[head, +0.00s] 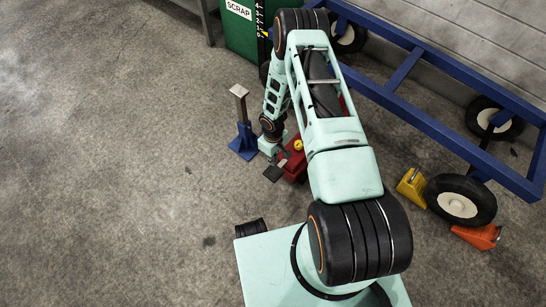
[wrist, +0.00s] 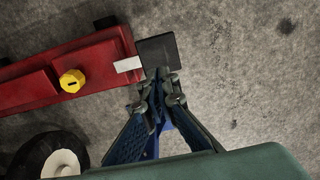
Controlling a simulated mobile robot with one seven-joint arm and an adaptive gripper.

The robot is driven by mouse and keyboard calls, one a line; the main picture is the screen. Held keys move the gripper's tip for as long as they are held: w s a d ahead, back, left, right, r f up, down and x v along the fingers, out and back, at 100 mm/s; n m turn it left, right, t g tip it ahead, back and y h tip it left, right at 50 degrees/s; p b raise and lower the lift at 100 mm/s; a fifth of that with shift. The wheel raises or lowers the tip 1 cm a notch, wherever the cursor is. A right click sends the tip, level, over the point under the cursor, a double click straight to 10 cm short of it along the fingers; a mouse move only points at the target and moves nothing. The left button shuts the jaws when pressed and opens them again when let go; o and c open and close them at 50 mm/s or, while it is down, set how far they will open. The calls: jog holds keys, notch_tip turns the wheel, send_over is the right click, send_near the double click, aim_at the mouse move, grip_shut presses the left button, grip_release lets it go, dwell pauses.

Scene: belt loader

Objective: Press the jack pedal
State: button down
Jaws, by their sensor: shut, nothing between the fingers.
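The jack is a low red body with a yellow knob; it shows in the wrist view (wrist: 60,78) and partly behind my arm in the head view (head: 297,168). Its pedal is a flat black pad on a short pale bar, at the jack's end in the wrist view (wrist: 160,48) and low over the floor in the head view (head: 273,173). My gripper (wrist: 158,76) is shut and empty. In the wrist view its fingertips overlap the pedal's near edge; I cannot tell whether they touch it. The gripper also shows in the head view (head: 283,157), small and partly hidden.
A blue stand with a grey top (head: 243,140) stands left of the jack. A blue wheeled frame (head: 400,72) runs along the right, with a yellow chock (head: 411,188) and an orange chock (head: 477,236) by its wheel (head: 459,200). The floor at left is clear.

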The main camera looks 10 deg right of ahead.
aim_at(273, 173)
notch_tip(273, 173, down, 8)
jog(key=shift+f+b, duration=0.1)
jog(key=shift+b, duration=0.95)
